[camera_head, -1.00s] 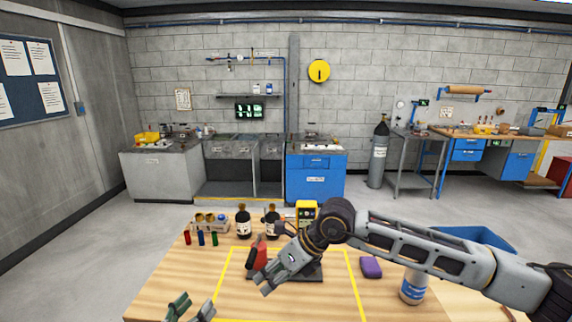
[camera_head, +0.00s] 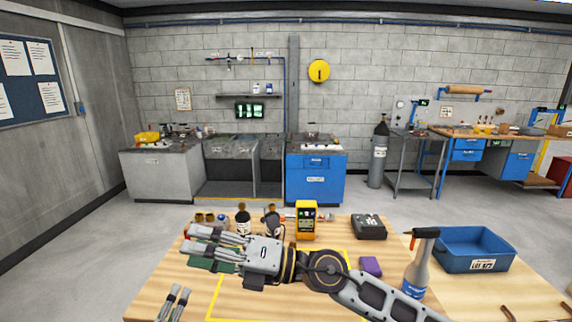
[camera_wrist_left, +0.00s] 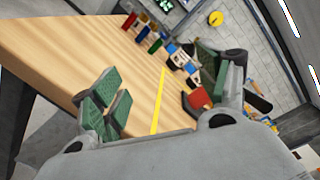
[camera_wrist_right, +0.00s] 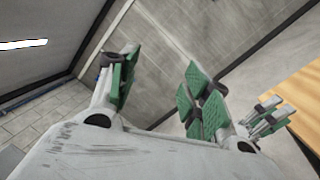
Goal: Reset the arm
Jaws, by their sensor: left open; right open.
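My right gripper (camera_head: 192,248) reaches across the table from the right, over its left part. It is open and empty; in the right wrist view (camera_wrist_right: 163,88) its green pads stand apart, facing the wall and floor. My left gripper (camera_head: 177,292) is low at the table's front left, pointing up. It is open and empty; its spread pads also show in the left wrist view (camera_wrist_left: 168,88). The two grippers are close but apart in the head view. The right arm hides part of the yellow outline.
The wooden table (camera_head: 160,285) carries dark bottles (camera_head: 243,222), a yellow meter (camera_head: 307,226), a black case (camera_head: 368,228), a purple block (camera_head: 370,266) and a white bottle (camera_head: 416,278) with an orange-and-black top. A blue bin (camera_head: 470,264) stands at the right.

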